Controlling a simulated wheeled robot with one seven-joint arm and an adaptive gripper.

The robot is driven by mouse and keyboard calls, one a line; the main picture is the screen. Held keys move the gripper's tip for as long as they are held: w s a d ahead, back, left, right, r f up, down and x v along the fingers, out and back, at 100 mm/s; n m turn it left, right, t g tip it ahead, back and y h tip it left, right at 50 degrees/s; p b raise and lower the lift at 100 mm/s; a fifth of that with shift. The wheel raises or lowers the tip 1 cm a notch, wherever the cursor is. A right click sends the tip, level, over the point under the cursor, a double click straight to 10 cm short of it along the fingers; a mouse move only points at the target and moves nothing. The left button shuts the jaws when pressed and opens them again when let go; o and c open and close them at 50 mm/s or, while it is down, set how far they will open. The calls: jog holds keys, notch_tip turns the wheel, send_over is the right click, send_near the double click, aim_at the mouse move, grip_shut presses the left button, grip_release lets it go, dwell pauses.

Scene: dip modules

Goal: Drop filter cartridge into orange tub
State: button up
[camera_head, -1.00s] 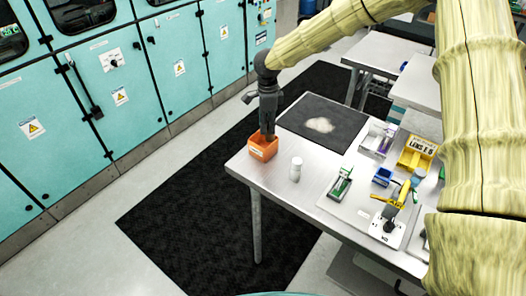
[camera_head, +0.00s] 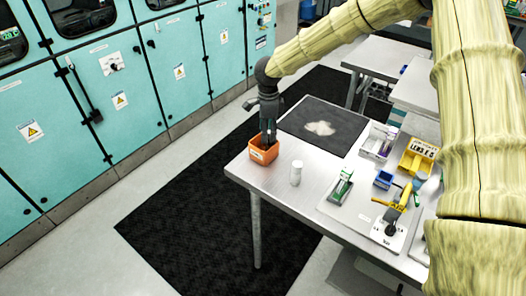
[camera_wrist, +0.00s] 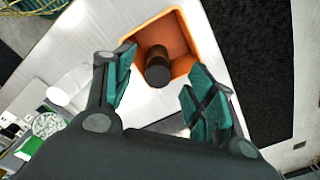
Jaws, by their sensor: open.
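The orange tub (camera_head: 259,157) stands at the near left corner of the metal table. In the wrist view the tub (camera_wrist: 192,35) opens toward me. The filter cartridge (camera_wrist: 158,66), a dark brown cylinder with a black end, shows inside the tub's opening, apart from both fingers. Whether it rests on the tub's floor is hard to tell. In the head view the cartridge is hidden. My gripper (camera_wrist: 158,95) is open and empty, its teal-padded fingers spread on either side of the near part of the tub. In the head view my gripper (camera_head: 269,140) points down over the tub.
A white bottle (camera_head: 296,173) stands on the table right of the tub. A dark mat (camera_head: 345,118) with a pale patch lies behind.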

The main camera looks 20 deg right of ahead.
notch_tip(320, 180, up, 12)
dwell(0.5)
jog(key=shift+d+f, duration=0.1)
jog(key=shift+f, duration=0.05)
